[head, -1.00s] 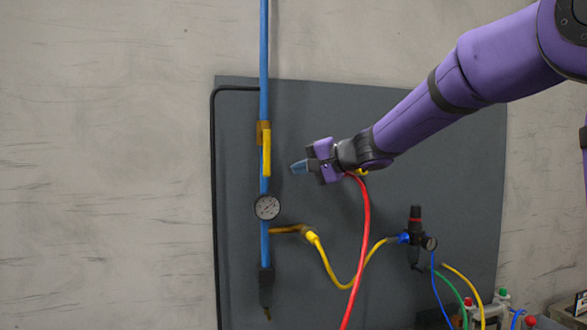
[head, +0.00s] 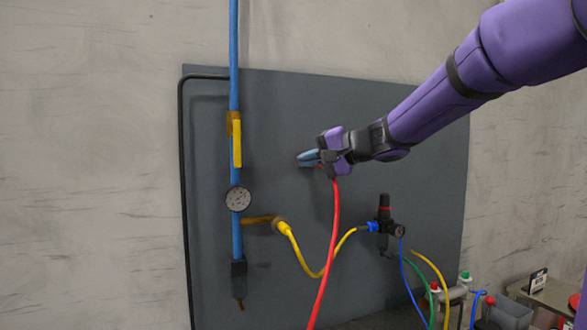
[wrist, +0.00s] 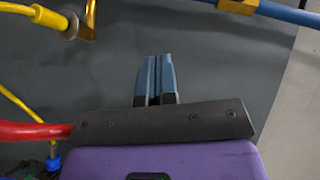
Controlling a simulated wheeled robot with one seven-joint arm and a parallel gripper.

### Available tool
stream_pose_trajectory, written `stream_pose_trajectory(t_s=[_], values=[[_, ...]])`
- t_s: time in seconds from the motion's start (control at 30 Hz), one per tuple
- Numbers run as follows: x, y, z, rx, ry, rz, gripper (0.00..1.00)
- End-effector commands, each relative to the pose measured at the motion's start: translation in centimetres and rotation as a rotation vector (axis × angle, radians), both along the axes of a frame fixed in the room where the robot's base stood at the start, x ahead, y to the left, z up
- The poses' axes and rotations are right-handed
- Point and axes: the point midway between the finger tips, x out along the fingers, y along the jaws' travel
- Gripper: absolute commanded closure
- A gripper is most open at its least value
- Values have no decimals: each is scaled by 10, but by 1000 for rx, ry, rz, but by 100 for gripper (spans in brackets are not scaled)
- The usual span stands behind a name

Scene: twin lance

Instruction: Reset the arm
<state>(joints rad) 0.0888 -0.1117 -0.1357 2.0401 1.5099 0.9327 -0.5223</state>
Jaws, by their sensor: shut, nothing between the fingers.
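My purple arm reaches in from the upper right in the head view. My gripper (head: 308,158) is in front of the dark grey panel (head: 290,110), to the right of the blue pipe and its yellow valve handle (head: 237,144). In the wrist view my gripper (wrist: 154,78) shows its two blue fingers side by side, shut with nothing between them. The fingers appear apart from the pipe and handle.
A red hose (head: 334,230) hangs just below my gripper. A gauge (head: 238,198) sits on the blue pipe (head: 234,60). A yellow hose (head: 300,256) runs to a black regulator (head: 384,222). Fittings and a small box stand at the lower right.

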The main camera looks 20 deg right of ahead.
Motion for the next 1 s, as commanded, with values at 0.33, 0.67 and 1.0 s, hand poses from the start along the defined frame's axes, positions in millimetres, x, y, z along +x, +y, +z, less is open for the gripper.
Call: stream_pose_trajectory(t_s=[0.33,0.67,1.0], values=[[-36,15,-11,-96,41,57,100],[-175,32,-75,-543,194,208,100],[-282,-5,-138,-1040,273,219,100]])
